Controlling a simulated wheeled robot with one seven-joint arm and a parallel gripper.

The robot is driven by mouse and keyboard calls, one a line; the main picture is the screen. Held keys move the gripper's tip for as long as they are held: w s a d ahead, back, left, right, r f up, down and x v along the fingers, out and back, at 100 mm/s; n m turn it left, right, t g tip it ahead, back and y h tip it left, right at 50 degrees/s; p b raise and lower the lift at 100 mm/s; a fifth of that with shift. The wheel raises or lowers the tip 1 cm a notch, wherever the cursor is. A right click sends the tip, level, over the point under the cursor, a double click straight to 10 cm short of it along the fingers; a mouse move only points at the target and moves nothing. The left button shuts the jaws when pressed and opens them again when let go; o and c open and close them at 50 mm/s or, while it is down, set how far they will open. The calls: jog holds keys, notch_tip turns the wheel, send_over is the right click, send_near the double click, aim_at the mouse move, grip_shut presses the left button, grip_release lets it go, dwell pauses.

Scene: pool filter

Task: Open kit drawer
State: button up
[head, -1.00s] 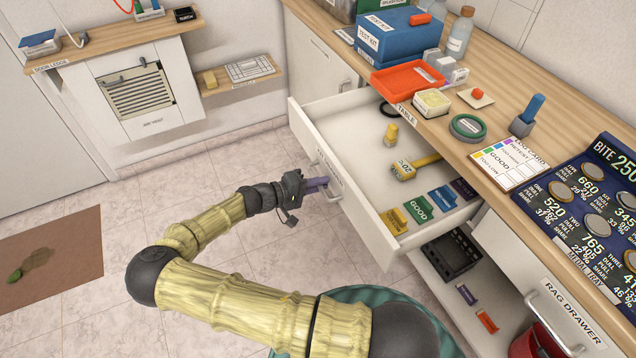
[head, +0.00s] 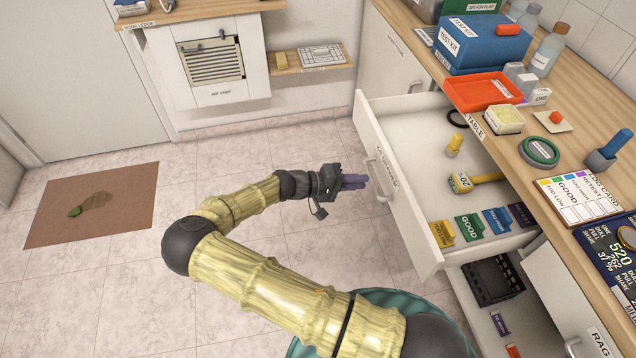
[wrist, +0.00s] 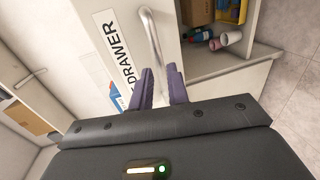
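The kit drawer (head: 405,195) is pulled well out from under the table, its white front facing my arm. Its pale bar handle (head: 378,180) also shows in the wrist view (wrist: 153,40), beside the label ending in "DRAWER". My gripper (head: 358,182), with purple fingers, is at the handle. In the wrist view my gripper (wrist: 160,82) has its fingers apart, with the handle running toward the gap between them. Firm contact cannot be told. Inside the drawer are a yellow piece (head: 455,145), a yellow-handled tool (head: 470,181) and several coloured labelled blocks (head: 468,227).
The table (head: 510,140) above holds a blue test kit box (head: 485,45), an orange tray (head: 485,92) and a green ring (head: 539,152). A lower open compartment holds a black basket (head: 493,280). A brown mat (head: 95,205) lies left. The floor between is clear.

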jog(key=v, duration=1.2)
jog(key=shift+a, duration=0.4)
jog(key=shift+s, duration=0.1)
jog(key=s+d+r+m+g+y, duration=0.2)
jog(key=s+d+g+y, duration=0.3)
jog(key=s+d+y, duration=0.5)
jog(key=s+d+r+t+y, duration=0.3)
jog(key=s+r+t+y, duration=0.2)
jog(key=r, duration=0.6)
notch_tip(320, 180, up, 16)
jog(key=p, duration=1.6)
jog(key=shift+d, duration=0.15)
